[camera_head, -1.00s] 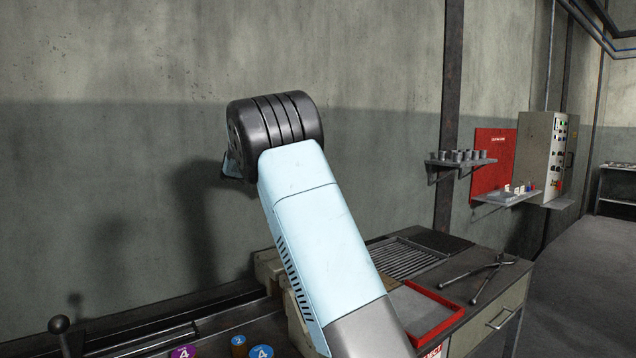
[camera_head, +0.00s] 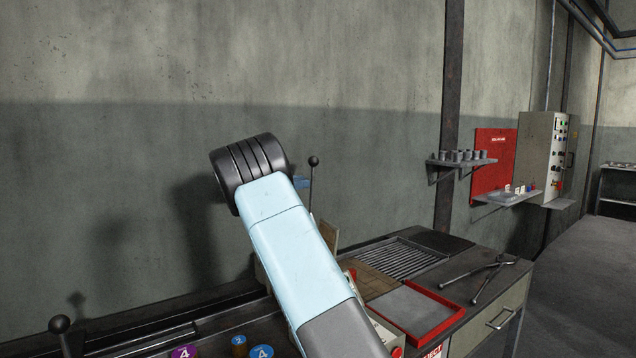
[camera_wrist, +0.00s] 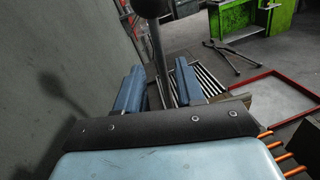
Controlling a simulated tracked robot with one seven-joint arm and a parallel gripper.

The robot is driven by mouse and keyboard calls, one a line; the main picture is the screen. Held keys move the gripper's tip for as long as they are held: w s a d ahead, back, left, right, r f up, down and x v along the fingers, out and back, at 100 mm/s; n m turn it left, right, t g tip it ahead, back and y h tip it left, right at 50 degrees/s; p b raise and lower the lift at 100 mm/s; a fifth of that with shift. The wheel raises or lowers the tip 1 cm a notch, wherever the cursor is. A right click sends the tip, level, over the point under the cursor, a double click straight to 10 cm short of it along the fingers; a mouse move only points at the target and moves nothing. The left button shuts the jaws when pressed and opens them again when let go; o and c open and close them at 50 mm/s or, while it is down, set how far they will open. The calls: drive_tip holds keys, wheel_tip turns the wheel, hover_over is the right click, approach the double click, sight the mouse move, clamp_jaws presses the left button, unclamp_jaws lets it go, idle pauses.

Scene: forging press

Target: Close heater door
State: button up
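My gripper (camera_wrist: 159,66) shows two blue fingers in the wrist view, spread apart. An upright lever (camera_wrist: 158,42) with a dark ball knob stands in line with the gap between them. I cannot tell whether its rod is inside the gap or just beyond it. In the head view a blue finger (camera_head: 301,182) shows past my wrist, close to the left of the lever (camera_head: 313,175). My arm hides most of the beige unit (camera_head: 328,232) around the lever's foot. I cannot make out a heater door or whether it is open.
A red-rimmed tray (camera_head: 440,328), a slatted grate (camera_head: 410,257) and tongs (camera_head: 487,278) lie on the bench to the right. Another ball-topped lever (camera_head: 60,326) and numbered discs (camera_head: 184,351) are at lower left. The wall is close behind.

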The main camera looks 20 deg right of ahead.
drive_tip(key=d, duration=0.6)
drive_tip(key=shift+d, duration=0.4)
clamp_jaws()
